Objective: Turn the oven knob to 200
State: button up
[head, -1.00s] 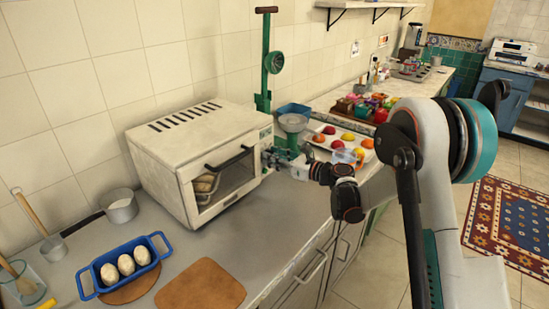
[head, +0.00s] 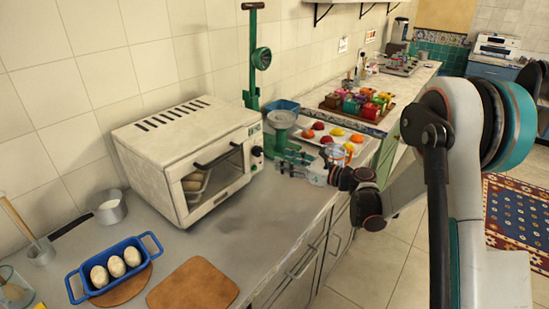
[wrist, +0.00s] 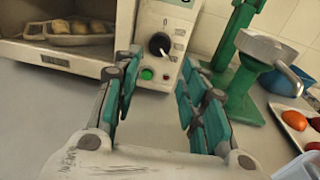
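The white toaster oven (head: 170,150) stands on the counter against the tiled wall. Its control panel, at the right of the door, carries a black knob (wrist: 159,44), also visible in the head view (head: 257,151). A pale mark shows on the knob's lower right side. The scale around it is too small to read, apart from a 0 above. My gripper (wrist: 161,62) is open and empty, its teal-padded fingers spread left and right in front of the panel. In the head view my gripper (head: 281,167) is apart from the knob, with a gap between them.
A white tray of fruit (head: 328,134) lies beyond.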

jog(key=shift+v, duration=1.35)
dwell(1.3)
